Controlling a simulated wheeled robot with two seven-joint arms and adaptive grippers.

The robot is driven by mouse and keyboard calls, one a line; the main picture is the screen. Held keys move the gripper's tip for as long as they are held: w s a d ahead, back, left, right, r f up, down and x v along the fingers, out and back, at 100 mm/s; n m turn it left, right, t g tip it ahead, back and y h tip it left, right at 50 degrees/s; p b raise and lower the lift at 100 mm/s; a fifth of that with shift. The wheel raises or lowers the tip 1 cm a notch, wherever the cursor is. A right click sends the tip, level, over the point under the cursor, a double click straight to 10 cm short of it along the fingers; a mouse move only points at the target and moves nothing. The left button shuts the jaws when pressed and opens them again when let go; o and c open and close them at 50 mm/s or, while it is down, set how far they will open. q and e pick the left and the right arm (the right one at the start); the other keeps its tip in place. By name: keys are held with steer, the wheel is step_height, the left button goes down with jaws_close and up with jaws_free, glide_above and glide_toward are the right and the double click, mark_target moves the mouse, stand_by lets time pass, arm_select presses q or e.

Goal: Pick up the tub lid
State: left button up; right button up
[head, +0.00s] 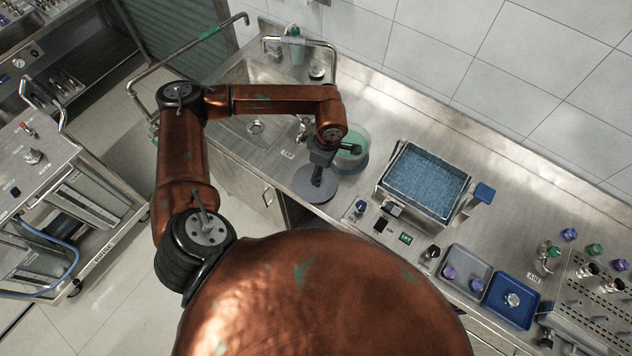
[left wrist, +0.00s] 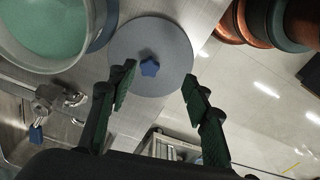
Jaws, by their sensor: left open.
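The tub lid (head: 314,189) is a flat grey disc lying at the front edge of the steel counter. The gap in height is hard to judge. The tub (head: 358,142), holding green liquid, stands just behind the lid. My right gripper is not in view.
A basket of blue material (head: 428,180) stands right of the tub. A grey tray (head: 466,271) and a blue tray (head: 497,311) lie farther right. A sink (head: 262,72) with a tap is to the left. The floor drops away beyond the counter edge.

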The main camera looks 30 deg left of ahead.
arm_select(q)
steer(key=shift+w+a+f, duration=0.2)
steer(key=shift+a+f, duration=0.65)
steer(key=shift+f, duration=0.1)
steer(key=f, duration=0.2)
steer(key=f+p, duration=0.1)
steer(key=a+f+p, duration=0.1)
steer(key=f, duration=0.1)
steer(key=shift+w+f, duration=0.3)
steer(key=shift+d, duration=0.1)
steer(key=shift+c, duration=0.3)
jaws_close()
steer(key=shift+r, duration=0.1)
